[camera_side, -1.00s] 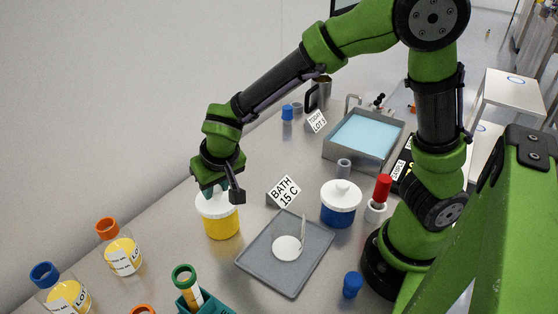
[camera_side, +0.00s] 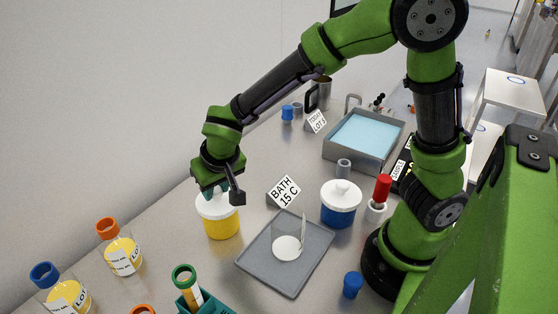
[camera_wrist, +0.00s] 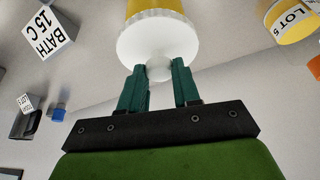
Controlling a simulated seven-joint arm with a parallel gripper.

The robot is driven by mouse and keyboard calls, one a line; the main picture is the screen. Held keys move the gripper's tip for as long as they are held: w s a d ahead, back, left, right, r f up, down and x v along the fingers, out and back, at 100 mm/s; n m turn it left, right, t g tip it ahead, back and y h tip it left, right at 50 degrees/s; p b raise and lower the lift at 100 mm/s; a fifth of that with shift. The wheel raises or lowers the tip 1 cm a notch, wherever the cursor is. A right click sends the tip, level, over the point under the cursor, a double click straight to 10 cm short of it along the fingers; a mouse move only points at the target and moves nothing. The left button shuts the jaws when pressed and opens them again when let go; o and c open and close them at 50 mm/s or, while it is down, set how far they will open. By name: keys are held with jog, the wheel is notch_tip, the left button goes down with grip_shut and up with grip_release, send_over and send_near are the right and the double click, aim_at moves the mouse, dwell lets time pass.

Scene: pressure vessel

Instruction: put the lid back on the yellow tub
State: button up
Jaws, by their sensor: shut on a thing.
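The yellow tub (camera_side: 222,228) stands upright on the bench, left of the grey tray. Its white lid (camera_side: 216,207) sits over the tub's mouth and looks about level, with no clear gap in the side view. In the wrist view the lid (camera_wrist: 150,42) hides most of the yellow tub (camera_wrist: 152,7). My gripper (camera_side: 211,189) is above the lid. In the wrist view my gripper (camera_wrist: 158,70) has its teal fingers on either side of the lid's round knob (camera_wrist: 159,69), shut on it. Whether the lid is fully seated cannot be told.
A blue tub with a white lid (camera_side: 341,205) stands to the right. The grey tray (camera_side: 262,262) holds a clear dish, near the BATH 15 C sign (camera_side: 284,191). Capped bottles (camera_side: 122,254) and a teal tube rack (camera_side: 210,306) stand in front. A water bath (camera_side: 365,140) is behind.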

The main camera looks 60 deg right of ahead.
jog(key=o, duration=1.1)
jog(key=shift+o, duration=0.4)
jog(key=o, duration=0.4)
jog(key=shift+r, duration=3.5)
grip_shut()
